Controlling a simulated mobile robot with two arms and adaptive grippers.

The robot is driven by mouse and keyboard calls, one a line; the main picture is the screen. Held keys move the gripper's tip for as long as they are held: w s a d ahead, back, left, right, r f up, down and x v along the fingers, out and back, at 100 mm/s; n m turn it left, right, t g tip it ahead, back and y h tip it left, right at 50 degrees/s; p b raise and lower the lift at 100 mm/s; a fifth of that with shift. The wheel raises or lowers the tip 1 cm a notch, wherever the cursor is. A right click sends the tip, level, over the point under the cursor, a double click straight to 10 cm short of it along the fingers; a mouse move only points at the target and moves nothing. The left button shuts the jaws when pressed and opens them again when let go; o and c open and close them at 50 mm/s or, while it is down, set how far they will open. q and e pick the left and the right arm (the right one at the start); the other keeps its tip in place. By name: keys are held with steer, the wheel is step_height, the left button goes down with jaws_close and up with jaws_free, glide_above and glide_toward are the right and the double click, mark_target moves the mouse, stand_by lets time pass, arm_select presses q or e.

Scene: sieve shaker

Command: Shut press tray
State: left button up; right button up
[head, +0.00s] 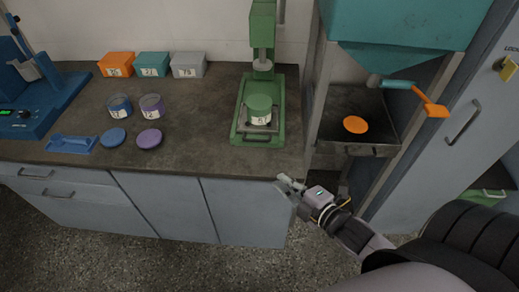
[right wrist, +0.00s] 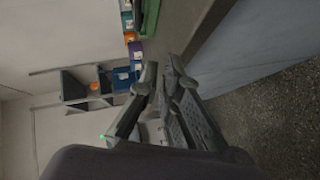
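The green press (head: 263,58) stands on the dark worktop in the head view. I cannot tell how far the tray is pulled out. My right gripper (head: 281,183) is in front of the worktop's front edge, below and right of the press, touching nothing. In the right wrist view its fingers (right wrist: 161,66) stand a little apart with nothing between them. My left gripper is not in view.
A teal hopper (head: 395,25) hangs at the right above a dark pan (head: 370,105) with an orange disc (head: 355,125). Jars (head: 120,106), lids (head: 149,138) and boxes (head: 152,65) stand left of the press. Grey cabinets (head: 240,205) are below; floor in front is clear.

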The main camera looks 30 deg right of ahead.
steer(key=r, duration=0.1)
steer(key=r+n+y, duration=0.1)
steer(key=r+n+t, duration=0.1)
steer(key=shift+a, duration=0.3)
jaws_close()
steer(key=p, duration=0.1)
glide_toward(247, 140)
steer(key=a, duration=0.1)
steer(key=w+a, duration=0.1)
steer(key=a, duration=0.1)
steer(key=shift+r, duration=0.15)
steer(key=shift+w+d+f+p, duration=0.15)
steer(key=shift+w+d, duration=0.2)
steer(key=shift+w, duration=0.2)
steer(key=shift+w+d+f+p, duration=0.15)
steer(key=shift+w+d, duration=0.2)
steer(key=shift+w, duration=0.2)
steer(key=shift+w+d+f, duration=0.2)
steer(key=shift+w+d, duration=0.2)
steer(key=shift+w, duration=0.15)
